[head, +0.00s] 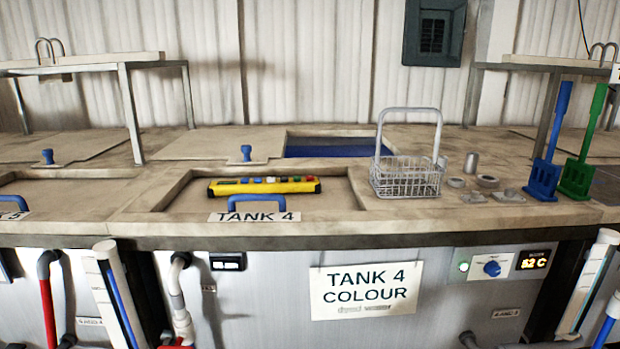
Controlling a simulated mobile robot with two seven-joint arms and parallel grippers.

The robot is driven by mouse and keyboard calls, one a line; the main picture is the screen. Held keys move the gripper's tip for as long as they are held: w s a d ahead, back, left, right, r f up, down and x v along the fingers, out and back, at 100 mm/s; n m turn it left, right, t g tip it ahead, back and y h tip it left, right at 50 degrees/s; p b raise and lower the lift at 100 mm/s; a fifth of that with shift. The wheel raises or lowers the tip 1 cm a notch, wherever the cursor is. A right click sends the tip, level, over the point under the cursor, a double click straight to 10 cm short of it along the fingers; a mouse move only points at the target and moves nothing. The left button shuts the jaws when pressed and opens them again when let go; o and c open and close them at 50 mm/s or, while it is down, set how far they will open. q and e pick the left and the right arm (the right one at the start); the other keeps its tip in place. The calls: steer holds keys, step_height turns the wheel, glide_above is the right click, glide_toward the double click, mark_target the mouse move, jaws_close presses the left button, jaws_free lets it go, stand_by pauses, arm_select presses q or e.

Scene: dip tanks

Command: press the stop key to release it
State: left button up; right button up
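A yellow control box (263,187) with black ends lies on the recessed lid (334,194) behind the TANK 4 label. A row of several small coloured keys runs along its top. Neither of my grippers is in view.
A blue handle (257,201) stands just in front of the box. A wire basket (406,177) with a tall handle stands to the right, beside small metal parts (487,181). Blue (545,178) and green (578,175) paddles stand farther right. Behind lies an open tank (335,147) with blue liquid.

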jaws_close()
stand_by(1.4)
